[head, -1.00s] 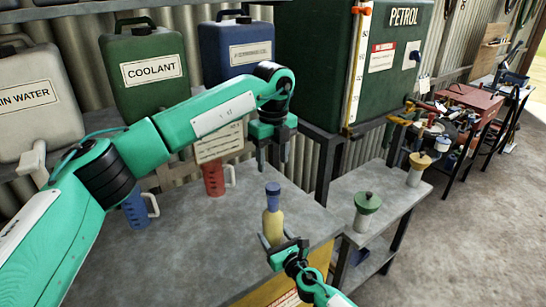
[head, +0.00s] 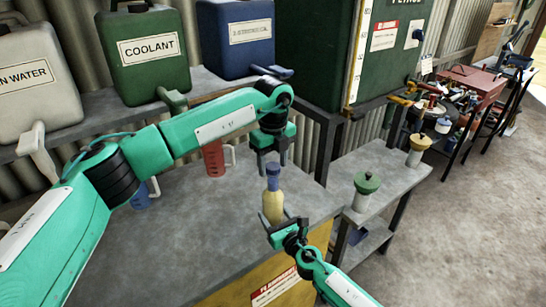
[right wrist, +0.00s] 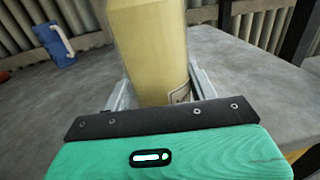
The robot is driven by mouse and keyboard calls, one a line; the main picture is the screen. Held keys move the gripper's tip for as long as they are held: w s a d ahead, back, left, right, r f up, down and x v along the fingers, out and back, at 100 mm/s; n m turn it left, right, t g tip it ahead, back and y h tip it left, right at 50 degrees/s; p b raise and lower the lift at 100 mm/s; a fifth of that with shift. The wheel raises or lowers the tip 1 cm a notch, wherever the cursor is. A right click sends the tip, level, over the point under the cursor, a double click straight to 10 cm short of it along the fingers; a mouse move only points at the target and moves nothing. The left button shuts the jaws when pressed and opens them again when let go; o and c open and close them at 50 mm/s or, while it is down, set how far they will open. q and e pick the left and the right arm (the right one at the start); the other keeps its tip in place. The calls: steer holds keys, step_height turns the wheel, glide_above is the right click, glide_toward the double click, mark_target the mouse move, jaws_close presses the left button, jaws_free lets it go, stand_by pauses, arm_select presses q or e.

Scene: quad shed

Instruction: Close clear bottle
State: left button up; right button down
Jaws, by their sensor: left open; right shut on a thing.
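The clear bottle (head: 273,205) holds a yellowish liquid and stands upright at the right end of the grey bench, with a blue cap (head: 273,169) at its top. My right gripper (head: 276,222) is shut on the lower part of the bottle. In the right wrist view the bottle's yellow body (right wrist: 148,50) stands between the two fingers; its top is out of that picture. My left gripper (head: 271,160) is open and points down over the bottle, its fingertips close around or beside the cap. I cannot tell whether they touch it.
A shelf with large canisters (head: 145,50) is behind. A lower side table (head: 385,190) at right holds green-topped (head: 366,190) and yellow-topped (head: 417,148) containers.

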arm_select(q)
steer(key=shift+c, duration=0.2)
steer(key=c, duration=0.9)
steer(key=m, duration=0.5)
steer(key=shift+c, duration=0.2)
steer(key=m, duration=0.6)
steer(key=shift+m, duration=0.3)
steer(key=m, duration=0.4)
steer(key=shift+m, duration=0.3)
steer(key=m, duration=0.9)
steer(key=shift+f, duration=0.1)
steer(key=o, duration=1.1)
steer(key=shift+o, duration=0.2)
